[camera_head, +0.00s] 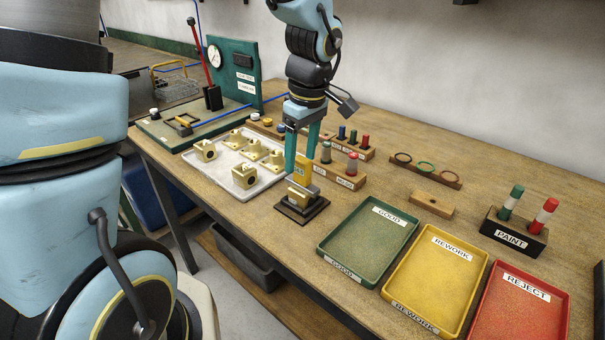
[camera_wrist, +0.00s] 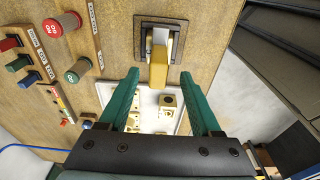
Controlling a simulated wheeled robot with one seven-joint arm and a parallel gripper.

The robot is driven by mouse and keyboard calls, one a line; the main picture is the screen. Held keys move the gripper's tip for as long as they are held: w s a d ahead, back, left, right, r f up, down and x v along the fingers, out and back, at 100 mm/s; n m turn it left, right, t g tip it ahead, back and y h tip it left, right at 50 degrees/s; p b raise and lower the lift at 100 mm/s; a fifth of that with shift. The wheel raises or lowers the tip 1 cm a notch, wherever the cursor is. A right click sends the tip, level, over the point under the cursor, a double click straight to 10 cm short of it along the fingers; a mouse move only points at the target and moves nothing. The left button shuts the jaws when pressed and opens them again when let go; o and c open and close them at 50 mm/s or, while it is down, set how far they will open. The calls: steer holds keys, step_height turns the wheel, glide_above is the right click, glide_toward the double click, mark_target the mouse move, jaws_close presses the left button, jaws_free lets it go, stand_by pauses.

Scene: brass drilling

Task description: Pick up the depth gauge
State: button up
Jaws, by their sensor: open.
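A yellow upright block (camera_head: 303,169), which may be the depth gauge, stands at a dark square stand (camera_head: 291,211) holding a brass part (camera_head: 299,195). In the wrist view the yellow block (camera_wrist: 158,69) rises toward the camera from the dark stand (camera_wrist: 145,45). I see no label naming it. My gripper (camera_head: 301,164) points down over the stand with its green fingers open. In the wrist view my gripper (camera_wrist: 160,75) has its fingers apart on either side of the block's near end, with visible gaps. Its contact with the part below is hidden.
A white tray (camera_head: 262,186) of brass parts lies left of the stand. Racks of coloured plug gauges (camera_head: 338,177) stand close behind. Green (camera_head: 330,246), yellow (camera_head: 395,288) and red (camera_head: 500,318) trays lie to the right. A green panel (camera_head: 236,62) stands behind left.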

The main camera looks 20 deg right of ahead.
mark_target(301, 174)
steer(key=shift+w+f+p, duration=0.2)
steer(key=shift+f+p, duration=0.75)
steer(key=shift+f, duration=1.8)
jaws_close()
